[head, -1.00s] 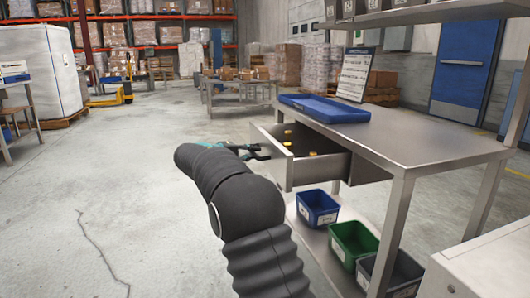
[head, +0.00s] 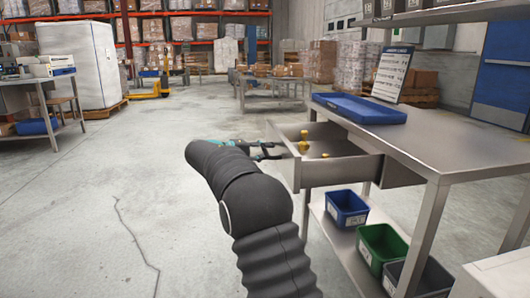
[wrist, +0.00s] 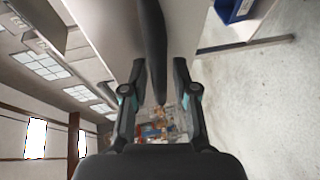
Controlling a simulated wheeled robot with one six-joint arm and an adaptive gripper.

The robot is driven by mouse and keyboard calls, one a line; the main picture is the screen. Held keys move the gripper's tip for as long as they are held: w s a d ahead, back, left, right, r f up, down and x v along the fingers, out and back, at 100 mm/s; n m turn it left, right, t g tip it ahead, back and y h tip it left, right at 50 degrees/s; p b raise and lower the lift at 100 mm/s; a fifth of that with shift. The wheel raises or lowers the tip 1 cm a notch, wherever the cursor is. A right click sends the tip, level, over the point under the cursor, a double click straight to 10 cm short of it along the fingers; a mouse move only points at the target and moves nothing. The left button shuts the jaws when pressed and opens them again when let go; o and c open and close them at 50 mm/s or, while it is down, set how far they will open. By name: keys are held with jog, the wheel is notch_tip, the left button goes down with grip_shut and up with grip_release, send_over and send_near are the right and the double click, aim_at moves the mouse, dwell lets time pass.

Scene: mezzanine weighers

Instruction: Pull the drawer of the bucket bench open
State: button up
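The bucket bench (head: 440,140) is a steel table at the right in the head view. Its grey metal drawer (head: 338,172) stands out well past the bench's edge, open at the top, with a few small yellow things (head: 304,145) inside. My gripper (head: 281,150) is at the drawer's front face. In the wrist view its two fingers (wrist: 158,72) lie on either side of the dark bar handle (wrist: 153,45), close against it. The drawer's front panel fills the top of that view. The finger contact itself is small and partly hidden.
A blue tray (head: 360,108) and a sign (head: 393,72) are on the bench top. Blue (head: 346,208), green (head: 380,246) and grey bins sit on the lower shelf. The concrete floor left of my arm is clear. Another table (head: 270,85) stands farther back.

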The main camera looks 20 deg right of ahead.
dwell(0.3)
jog(key=v, duration=1.2)
